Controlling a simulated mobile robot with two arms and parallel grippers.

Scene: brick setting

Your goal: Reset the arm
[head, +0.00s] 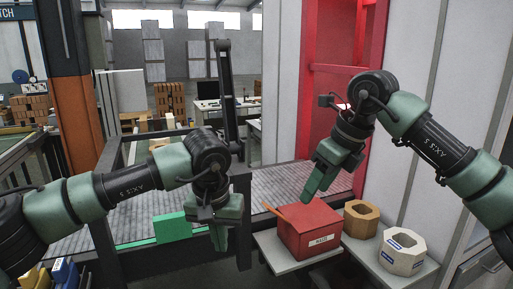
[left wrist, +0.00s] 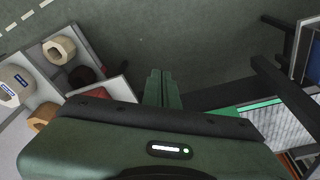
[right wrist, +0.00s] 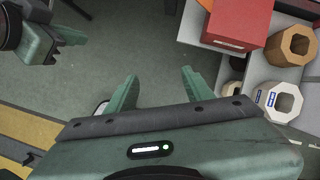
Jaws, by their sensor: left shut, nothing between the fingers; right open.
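My left gripper (head: 219,240) hangs pointing down in front of the conveyor, left of the red box. In the left wrist view its fingers (left wrist: 158,88) are together with nothing between them, above the bare floor. My right gripper (head: 312,192) points down and left, just above the red box in the head view. In the right wrist view its fingers (right wrist: 158,90) are spread apart and empty, with grey floor between them.
A labelled red box (head: 312,232) stands on a grey stand, beside a tan hollow block (head: 361,219) and a white hollow block (head: 403,252). A roller conveyor (head: 270,183) runs behind. A red frame (head: 325,95) and grey panels rise at the right. Floor between is clear.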

